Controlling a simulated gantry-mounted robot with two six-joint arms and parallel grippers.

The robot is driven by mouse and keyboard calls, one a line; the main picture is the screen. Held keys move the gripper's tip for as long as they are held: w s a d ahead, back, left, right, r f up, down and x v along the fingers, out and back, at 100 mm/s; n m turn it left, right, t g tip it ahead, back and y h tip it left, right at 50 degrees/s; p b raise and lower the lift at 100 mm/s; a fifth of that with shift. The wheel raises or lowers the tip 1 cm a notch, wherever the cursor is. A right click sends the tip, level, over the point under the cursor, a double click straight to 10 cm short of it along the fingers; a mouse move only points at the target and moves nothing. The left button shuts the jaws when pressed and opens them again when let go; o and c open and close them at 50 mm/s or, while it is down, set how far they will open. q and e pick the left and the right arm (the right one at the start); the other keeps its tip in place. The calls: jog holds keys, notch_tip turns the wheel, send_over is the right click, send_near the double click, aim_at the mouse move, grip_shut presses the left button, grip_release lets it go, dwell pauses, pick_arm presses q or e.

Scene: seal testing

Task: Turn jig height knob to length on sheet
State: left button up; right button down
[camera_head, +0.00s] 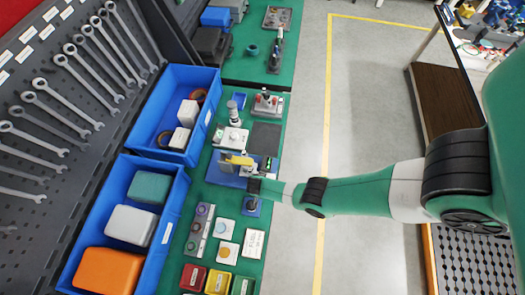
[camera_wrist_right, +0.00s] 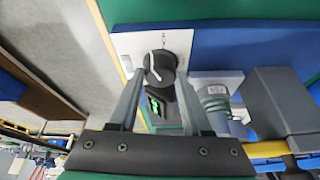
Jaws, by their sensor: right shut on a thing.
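The jig (camera_head: 228,178) has a blue base and a yellow part on top, in the middle of the green bench in the head view. In the right wrist view, a round black knob (camera_wrist_right: 160,62) with a pale pointer line sits on a white plate with printed marks. My right gripper (camera_wrist_right: 160,76) is shut on this knob, a finger on each side. A small display with green digits (camera_wrist_right: 155,106) shows between the fingers; I cannot read it. My left gripper is not in view.
Blue bins (camera_head: 178,72) with boxes stand left of the bench, below a wall of wrenches. A grey block (camera_wrist_right: 282,105) and a cylinder stand beside the right finger.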

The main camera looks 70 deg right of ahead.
dwell(0.5)
jog(key=shift+c, duration=1.8)
grip_release()
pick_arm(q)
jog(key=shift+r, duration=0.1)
pick_arm(e)
jog(key=shift+r, duration=0.1)
jog(key=shift+a+r+p, duration=0.1)
jog(key=shift+r+p, duration=0.1)
jog(key=shift+p, duration=0.1)
pick_arm(q)
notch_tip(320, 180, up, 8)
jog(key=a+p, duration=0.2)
jog(key=p, duration=0.5)
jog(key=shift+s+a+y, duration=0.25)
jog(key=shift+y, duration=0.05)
pick_arm(e)
jog(key=v, duration=0.7)
jog(key=shift+a+r, duration=0.2)
jog(key=shift+s, duration=0.1)
